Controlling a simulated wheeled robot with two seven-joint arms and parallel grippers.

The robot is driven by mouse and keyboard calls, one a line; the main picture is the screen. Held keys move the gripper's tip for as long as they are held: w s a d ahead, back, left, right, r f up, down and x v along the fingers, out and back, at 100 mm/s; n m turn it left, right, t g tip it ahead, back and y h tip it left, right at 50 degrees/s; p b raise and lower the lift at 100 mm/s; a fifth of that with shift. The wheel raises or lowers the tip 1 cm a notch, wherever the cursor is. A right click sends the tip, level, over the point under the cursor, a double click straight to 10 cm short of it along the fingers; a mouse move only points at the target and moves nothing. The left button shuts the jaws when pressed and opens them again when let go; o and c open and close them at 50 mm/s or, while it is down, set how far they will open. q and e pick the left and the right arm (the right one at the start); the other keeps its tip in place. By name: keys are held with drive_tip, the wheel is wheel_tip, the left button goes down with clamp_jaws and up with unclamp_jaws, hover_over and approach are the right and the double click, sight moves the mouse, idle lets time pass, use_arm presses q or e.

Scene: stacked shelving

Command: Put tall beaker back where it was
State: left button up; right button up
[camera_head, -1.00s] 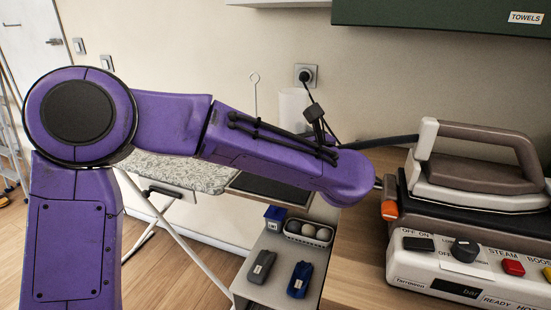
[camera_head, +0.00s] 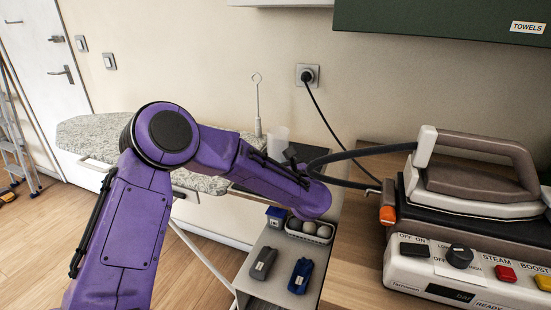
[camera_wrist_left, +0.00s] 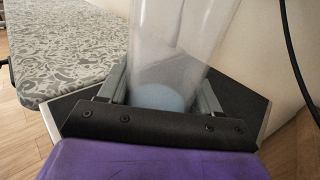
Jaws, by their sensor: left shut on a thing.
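The tall beaker (camera_wrist_left: 180,35) is a clear, slightly frosted cylinder. It stands between the two fingers of my left gripper (camera_wrist_left: 163,88) in the left wrist view, and the gripper is shut on it. A pale blue round patch shows low inside it. My right gripper is out of view.
The patterned ironing board (camera_head: 95,135) extends left. A steam iron (camera_head: 475,175) on its station occupies the wooden counter at right, its dark hose arching toward my forearm. A green cabinet (camera_head: 440,20) hangs above.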

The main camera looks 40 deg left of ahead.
use_arm(q)
drive_tip(key=shift+f, duration=0.1)
drive_tip(key=o, duration=1.3)
drive_tip(key=shift+o, duration=0.2)
drive_tip(key=shift+r, duration=0.3)
drive_tip(key=b+v, duration=0.1)
drive_tip(key=v, duration=0.4)
drive_tip(key=b+v, duration=0.1)
drive_tip(key=v, duration=0.5)
drive_tip(key=shift+w+d+f, duration=0.1)
drive_tip(key=shift+f, duration=0.1)
drive_tip(key=shift+s+d, duration=0.3)
drive_tip(key=shift+d, duration=0.1)
